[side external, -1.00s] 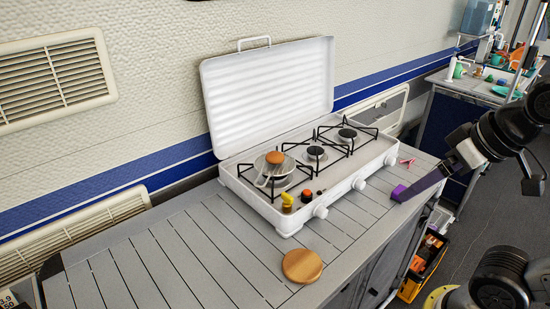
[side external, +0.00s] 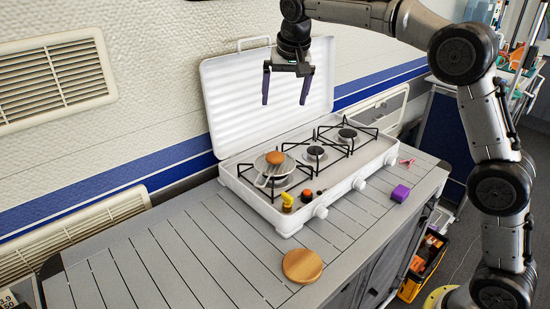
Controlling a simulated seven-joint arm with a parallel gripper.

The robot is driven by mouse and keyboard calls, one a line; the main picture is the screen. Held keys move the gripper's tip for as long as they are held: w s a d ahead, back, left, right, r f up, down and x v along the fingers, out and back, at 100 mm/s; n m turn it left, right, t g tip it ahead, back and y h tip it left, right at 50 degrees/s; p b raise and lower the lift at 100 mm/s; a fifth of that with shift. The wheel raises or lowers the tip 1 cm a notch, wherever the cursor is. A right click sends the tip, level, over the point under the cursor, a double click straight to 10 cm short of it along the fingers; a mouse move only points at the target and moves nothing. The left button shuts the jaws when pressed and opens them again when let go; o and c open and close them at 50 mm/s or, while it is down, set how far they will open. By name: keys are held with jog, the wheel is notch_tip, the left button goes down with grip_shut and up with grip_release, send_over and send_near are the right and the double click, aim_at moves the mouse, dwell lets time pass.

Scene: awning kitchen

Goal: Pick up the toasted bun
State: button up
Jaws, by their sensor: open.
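The toasted bun (side external: 274,158) is a small round orange-brown thing. It lies on a round wire toasting rack (side external: 264,181) over the left burner of the white camping stove (side external: 290,221). My gripper (side external: 285,103) points down, open and empty, with its two dark fingers spread. In the picture it appears above the bun and in front of the stove's raised lid (side external: 232,117), well clear of the bun. Its exact depth relative to the bun is hard to tell.
A round wooden board (side external: 302,266) lies on the slatted grey counter (side external: 180,265). A purple block (side external: 400,193) sits at the right. Small yellow (side external: 287,201) and dark red (side external: 307,195) items stand at the stove's front. The open lid rises behind the burners.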

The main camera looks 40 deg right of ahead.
jog(key=g, duration=0.1)
send_over(275, 154)
jog(key=s+a, duration=0.2)
jog(key=s+x, duration=0.1)
jog(key=x, duration=0.3)
jog(key=s+a+x, duration=0.1)
jog(key=x, duration=0.4)
jog(key=f+x, duration=0.1)
jog(key=x, duration=0.3)
jog(key=shift+s+a+f, duration=0.2)
jog(key=shift+s, duration=0.15)
jog(key=shift+d+x, duration=0.15)
jog(key=shift+x, duration=1.35)
jog(key=shift+d+x, duration=0.2)
jog(key=shift+x, duration=1.3)
jog(key=shift+r, duration=0.1)
jog(key=c, duration=1.4)
